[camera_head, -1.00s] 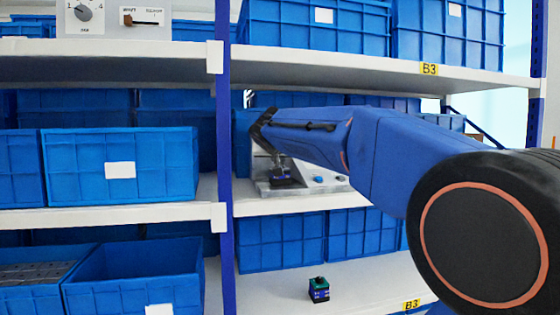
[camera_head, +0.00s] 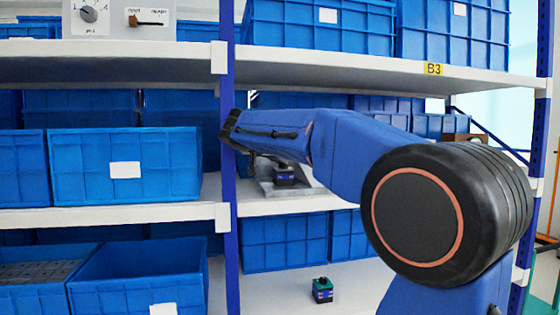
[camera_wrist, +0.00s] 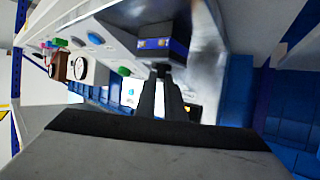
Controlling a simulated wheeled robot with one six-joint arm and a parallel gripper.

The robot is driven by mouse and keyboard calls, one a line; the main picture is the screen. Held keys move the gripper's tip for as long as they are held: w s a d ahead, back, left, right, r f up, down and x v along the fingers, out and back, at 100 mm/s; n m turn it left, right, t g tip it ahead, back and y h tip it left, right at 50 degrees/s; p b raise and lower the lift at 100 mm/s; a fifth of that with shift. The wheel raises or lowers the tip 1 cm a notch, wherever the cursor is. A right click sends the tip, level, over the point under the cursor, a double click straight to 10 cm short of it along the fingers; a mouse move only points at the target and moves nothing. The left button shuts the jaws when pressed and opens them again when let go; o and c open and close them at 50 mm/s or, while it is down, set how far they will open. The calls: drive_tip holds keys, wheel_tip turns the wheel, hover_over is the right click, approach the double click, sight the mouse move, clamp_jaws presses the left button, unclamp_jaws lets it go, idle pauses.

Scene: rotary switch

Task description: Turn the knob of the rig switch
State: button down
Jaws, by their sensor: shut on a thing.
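A dark block with a blue band (camera_wrist: 163,46) is at the tips of my gripper (camera_wrist: 163,72) in the wrist view, by a shiny metal surface. My fingers are close together and shut on it; the exact contact is hard to see. In the head view the block (camera_head: 285,177) shows below my arm, which hides most of the gripper. A rotary knob (camera_head: 89,14) on a pale panel is on the top shelf at the upper left, well apart from my gripper. Its label is too small to read with certainty.
A panel with a small dark lever (camera_head: 148,22) is beside the knob. The wrist view shows a console with coloured buttons (camera_wrist: 95,38) and a round dial (camera_wrist: 81,69). A blue upright (camera_head: 227,200) and blue bins (camera_head: 125,165) are near my arm. A small block (camera_head: 322,290) stands on the lower shelf.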

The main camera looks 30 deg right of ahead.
drive_tip(key=c, duration=1.8)
unclamp_jaws()
drive_tip(key=shift+c, duration=0.2)
wheel_tip(320, 180, up, 10)
drive_tip(key=shift+f, duration=0.15)
drive_tip(key=s+a+f+n+g+y, duration=0.1)
drive_tip(key=s+a+f+n+y, duration=0.2)
drive_tip(key=s+f, duration=1)
drive_tip(key=s+a+f+n+g+y, duration=0.1)
drive_tip(key=s+a+f+n+y, duration=0.3)
drive_tip(key=s+a+f, duration=0.4)
drive_tip(key=s+a+f+n+g+y, duration=0.1)
drive_tip(key=s+a+f+n+y, duration=0.2)
drive_tip(key=s+f, duration=1.7)
wheel_tip(320, 180, down, 7)
drive_tip(key=a+y, duration=0.1)
drive_tip(key=a, duration=0.2)
drive_tip(key=shift+n, duration=0.4)
